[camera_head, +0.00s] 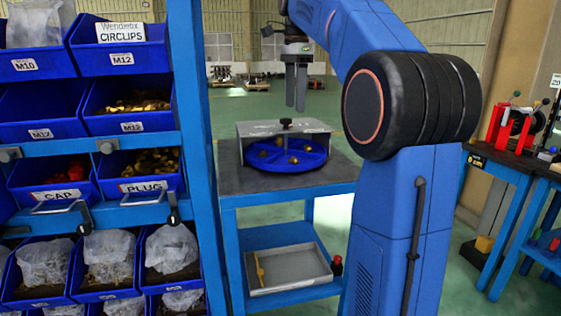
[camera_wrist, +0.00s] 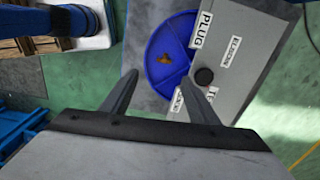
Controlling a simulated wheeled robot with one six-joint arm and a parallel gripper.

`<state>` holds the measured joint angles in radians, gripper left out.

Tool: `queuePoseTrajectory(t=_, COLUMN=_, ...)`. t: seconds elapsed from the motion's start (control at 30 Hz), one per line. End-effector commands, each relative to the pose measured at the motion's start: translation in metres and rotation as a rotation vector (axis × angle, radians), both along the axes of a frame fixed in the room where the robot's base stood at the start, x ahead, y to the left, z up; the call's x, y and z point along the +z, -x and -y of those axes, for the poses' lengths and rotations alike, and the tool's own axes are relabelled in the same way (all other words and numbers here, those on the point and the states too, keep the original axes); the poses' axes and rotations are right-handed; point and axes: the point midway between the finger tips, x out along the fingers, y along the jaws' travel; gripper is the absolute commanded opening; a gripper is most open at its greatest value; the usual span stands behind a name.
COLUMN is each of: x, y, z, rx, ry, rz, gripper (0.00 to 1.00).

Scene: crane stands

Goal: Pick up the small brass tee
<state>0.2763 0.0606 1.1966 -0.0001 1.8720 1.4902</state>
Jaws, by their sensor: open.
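A blue round divided tray (camera_head: 262,164) sits partly under a grey cover with a black knob on a cart. Several small brass fittings (camera_head: 293,160) lie in it. The wrist view shows the tray (camera_wrist: 157,42) with one small brass fitting (camera_wrist: 164,59) in an uncovered compartment; I cannot tell whether it is the tee. The other fittings are hidden there by the cover. My gripper (camera_head: 296,107) is above the cart, fingers pointing down, apart from the tray. In the wrist view my gripper (camera_wrist: 159,78) is open with nothing between its fingers.
The grey cover (camera_wrist: 246,55) carries labels, including PLUG, and a black knob (camera_wrist: 204,76). A blue rack of bins (camera_head: 120,195) stands left of the cart. A grey tray (camera_head: 290,272) lies on the cart's lower shelf. A blue workbench (camera_head: 512,165) stands at the right.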

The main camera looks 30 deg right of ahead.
Motion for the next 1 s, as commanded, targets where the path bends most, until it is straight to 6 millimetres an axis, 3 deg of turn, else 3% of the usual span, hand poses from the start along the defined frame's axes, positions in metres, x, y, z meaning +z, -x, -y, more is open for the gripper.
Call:
queuePoseTrajectory(t=0.13, x=0.004, y=-0.007, z=0.007, rx=-0.054, ry=-0.004, rz=-0.011, gripper=0.55)
queuePoseTrajectory(t=0.27, x=-0.005, y=-0.007, z=0.008, rx=-0.063, ry=-0.004, rz=-0.013, gripper=0.55)
queuePoseTrajectory(t=0.8, x=-0.098, y=-0.007, z=0.008, rx=-0.059, ry=-0.005, rz=-0.014, gripper=0.55)
queuePoseTrajectory(t=1.0, x=-0.115, y=-0.007, z=0.008, rx=-0.059, ry=-0.004, rz=-0.011, gripper=0.55)
